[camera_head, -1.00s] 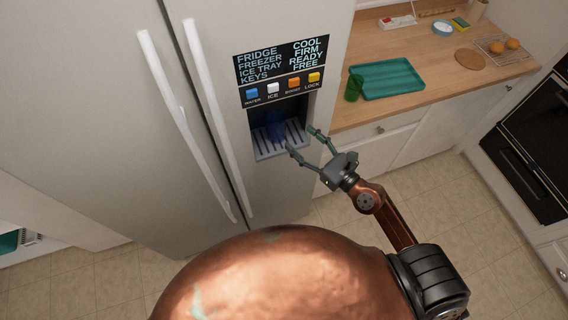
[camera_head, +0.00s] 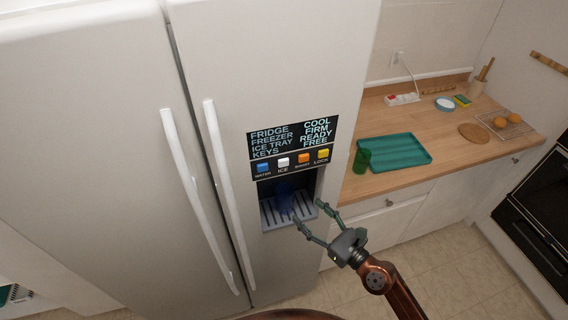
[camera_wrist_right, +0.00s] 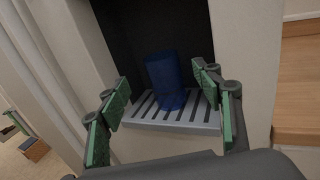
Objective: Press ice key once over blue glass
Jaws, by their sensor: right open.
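The blue glass (camera_head: 285,195) stands upright on the slotted tray (camera_head: 270,223) inside the fridge's dispenser recess. It also shows in the right wrist view (camera_wrist_right: 162,72), between and beyond my fingers. The white ice key (camera_head: 283,162) is on the panel above the recess, second from left. My right gripper (camera_head: 308,212) is open and empty at the front of the tray, just right of the glass in the head view and below the keys. Its green-padded fingers (camera_wrist_right: 162,84) are apart, and no finger clearly touches the glass. My left gripper is not in view.
Beside the ice key are the blue water key (camera_head: 262,167), the orange boost key (camera_head: 303,158) and the yellow lock key (camera_head: 323,154). A display (camera_head: 292,138) is above them. The counter at right holds a green glass (camera_head: 362,160) and a teal tray (camera_head: 400,149).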

